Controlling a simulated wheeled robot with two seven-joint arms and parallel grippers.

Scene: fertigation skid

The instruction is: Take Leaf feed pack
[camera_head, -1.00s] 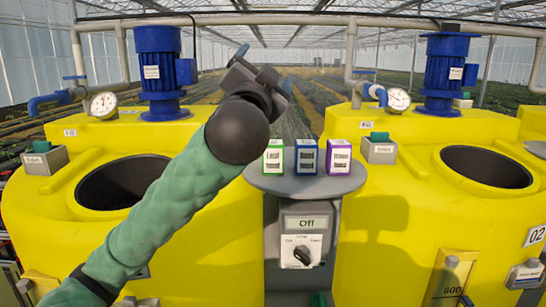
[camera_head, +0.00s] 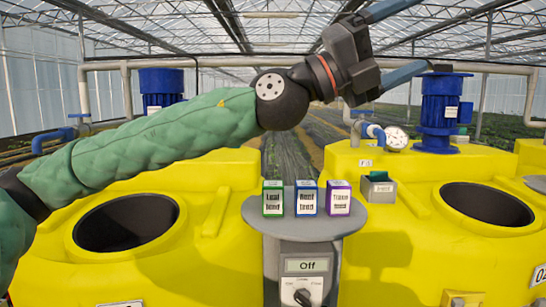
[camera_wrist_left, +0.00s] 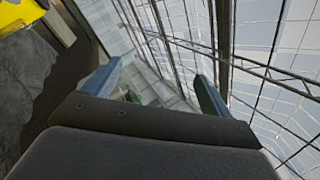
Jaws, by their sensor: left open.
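The Leaf feed pack (camera_head: 273,199), a small box with green edges and a white label, stands upright at the left end of a row on a round grey shelf (camera_head: 350,221). My left gripper (camera_head: 414,35) is high up, above and to the right of the pack, well apart from it. Its two blue fingers are spread with nothing between them. In the left wrist view the open fingers (camera_wrist_left: 157,72) point towards the greenhouse roof and walls, and the pack is not seen there. My right gripper is not in view.
A blue-edged pack (camera_head: 307,199) and a purple-edged pack (camera_head: 339,199) stand close beside the Leaf feed pack. Yellow tanks with open round mouths flank the shelf, the left one (camera_head: 215,215) and the right one (camera_head: 400,240). A blue motor (camera_head: 442,112) rises on the right.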

